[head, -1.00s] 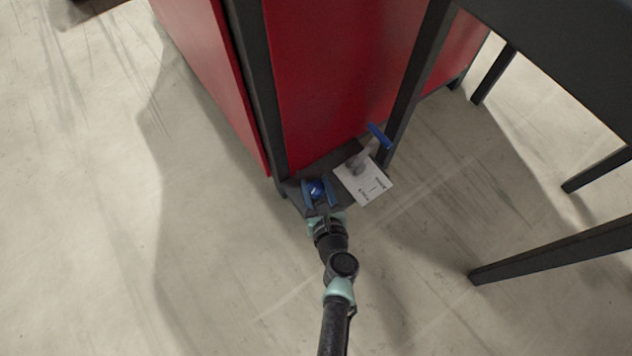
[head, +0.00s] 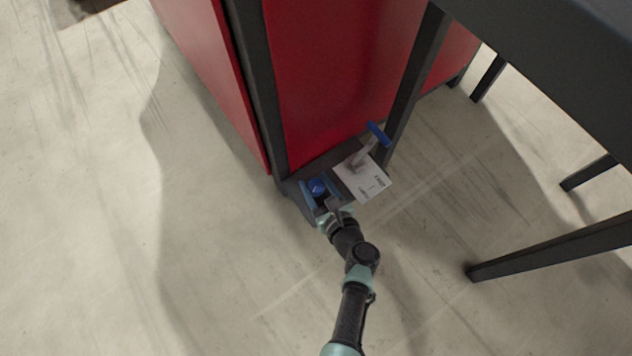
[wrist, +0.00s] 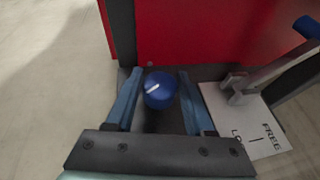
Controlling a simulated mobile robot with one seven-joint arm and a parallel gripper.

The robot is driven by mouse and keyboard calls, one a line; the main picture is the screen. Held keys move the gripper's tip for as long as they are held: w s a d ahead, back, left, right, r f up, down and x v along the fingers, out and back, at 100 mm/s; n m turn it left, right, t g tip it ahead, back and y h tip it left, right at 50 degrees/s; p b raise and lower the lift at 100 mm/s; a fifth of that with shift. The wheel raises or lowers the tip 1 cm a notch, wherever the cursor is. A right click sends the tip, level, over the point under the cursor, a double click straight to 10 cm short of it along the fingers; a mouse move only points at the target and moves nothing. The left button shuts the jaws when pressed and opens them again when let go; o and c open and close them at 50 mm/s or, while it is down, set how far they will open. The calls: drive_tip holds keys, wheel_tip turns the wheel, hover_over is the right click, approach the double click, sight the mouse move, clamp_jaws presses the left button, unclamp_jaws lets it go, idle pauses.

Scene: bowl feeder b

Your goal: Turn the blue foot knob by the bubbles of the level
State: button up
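The blue foot knob (head: 317,187) sits low at the foot of the red cabinet, on a dark plate. In the wrist view the knob (wrist: 160,90) is round with a white mark pointing to the left and slightly down. My gripper (head: 320,192) is at the knob. In the wrist view its two blue fingers (wrist: 157,95) stand open, one on each side of the knob, with a visible gap on both sides. The level and its bubbles are not seen in either view.
A white card (head: 362,180) reading FREE and a partly hidden word lies right of the knob. A lever with a blue handle (head: 379,134) rises over it. The red cabinet (head: 330,80) stands behind. Dark table legs (head: 550,250) are at the right. Floor at left is clear.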

drive_tip(key=o, duration=0.3)
drive_tip(key=p+v, duration=0.7)
drive_tip(key=v, duration=0.6)
drive_tip(key=shift+f, duration=0.1)
